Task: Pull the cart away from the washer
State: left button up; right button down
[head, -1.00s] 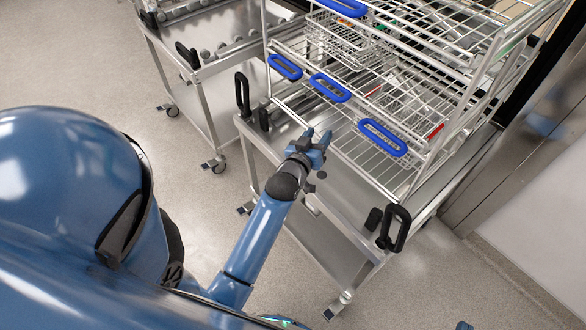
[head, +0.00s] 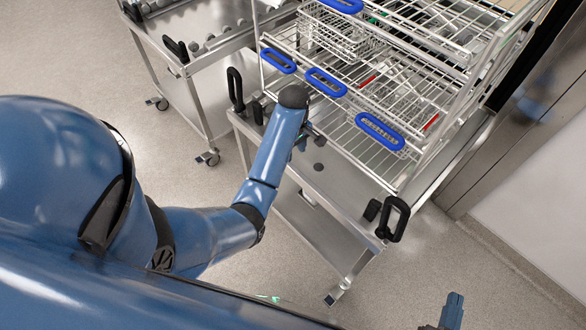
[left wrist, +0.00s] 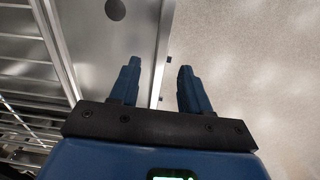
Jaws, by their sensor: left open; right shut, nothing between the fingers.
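The steel cart (head: 330,190) stands in the middle of the head view, with upright black handles at its left (head: 236,90) and right (head: 393,220) front corners. A wire rack with blue handles (head: 380,131) sits on it. The washer (head: 520,130) is the steel front at the right. My left gripper (head: 302,142) is at the cart's front edge between the handles, partly hidden by its own wrist. In the left wrist view the left gripper (left wrist: 159,70) is open, and the cart's edge (left wrist: 160,62) runs between its fingers; contact cannot be told. My right gripper (head: 452,312) is shut, low at the right.
A second steel cart (head: 190,65) stands at the upper left, close beside the first. Speckled floor (head: 70,60) is open at the left and in front of the cart. A wall base (head: 520,265) runs along the lower right.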

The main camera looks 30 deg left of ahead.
aim_at(294, 168)
pick_arm(q)
jog(key=shift+s+f, duration=0.1)
jog(key=shift+s, duration=0.2)
jog(key=shift+d+f, duration=0.1)
jog(key=shift+f, duration=0.1)
notch_tip(294, 168, down, 10)
jog(key=shift+f, duration=0.1)
jog(key=shift+c, duration=0.2)
grip_shut()
